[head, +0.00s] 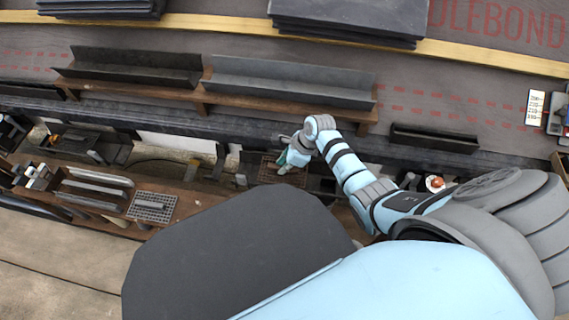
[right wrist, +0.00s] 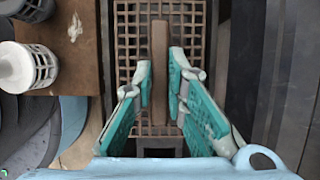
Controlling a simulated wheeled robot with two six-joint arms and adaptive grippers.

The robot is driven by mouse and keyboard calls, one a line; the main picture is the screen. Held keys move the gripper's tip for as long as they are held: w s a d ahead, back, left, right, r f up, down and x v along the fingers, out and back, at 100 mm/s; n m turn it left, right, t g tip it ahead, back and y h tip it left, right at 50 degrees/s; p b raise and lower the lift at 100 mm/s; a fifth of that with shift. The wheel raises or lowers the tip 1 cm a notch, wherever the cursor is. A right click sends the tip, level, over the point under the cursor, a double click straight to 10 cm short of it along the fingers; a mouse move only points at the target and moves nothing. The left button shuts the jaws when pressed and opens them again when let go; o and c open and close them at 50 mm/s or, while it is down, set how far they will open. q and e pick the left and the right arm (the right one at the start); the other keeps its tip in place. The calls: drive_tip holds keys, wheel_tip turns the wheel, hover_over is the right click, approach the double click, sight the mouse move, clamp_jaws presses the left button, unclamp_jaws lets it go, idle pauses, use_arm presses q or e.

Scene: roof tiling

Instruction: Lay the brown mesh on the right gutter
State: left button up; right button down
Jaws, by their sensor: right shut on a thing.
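The brown mesh (head: 268,170) is a rectangular grid with a raised middle bar. It fills the upper middle of the right wrist view (right wrist: 133,42). My right gripper (head: 291,160) is shut on this bar, its teal pads on either side in the right wrist view (right wrist: 160,85). In the head view the mesh is at a dark channel below the roof edge, partly hidden by the gripper. I cannot tell whether it touches the channel. A grey trough (head: 290,82) and a darker trough (head: 135,68) sit on a brown plank above. My left gripper is not in view.
A grey mesh (head: 152,206) lies on a wooden bench (head: 190,203) at left. A short dark trough (head: 434,141) stands right of my right arm. Slate tiles (head: 345,20) are stacked on the roof. A white cup (right wrist: 22,68) stands left in the right wrist view.

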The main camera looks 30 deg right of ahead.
idle(0.6)
drive_tip(key=shift+p, duration=0.35)
drive_tip(key=c, duration=1.5)
unclamp_jaws()
drive_tip(key=shift+c, duration=0.2)
drive_tip(key=shift+o, duration=0.4)
drive_tip(key=o, duration=0.3)
drive_tip(key=shift+o, duration=0.2)
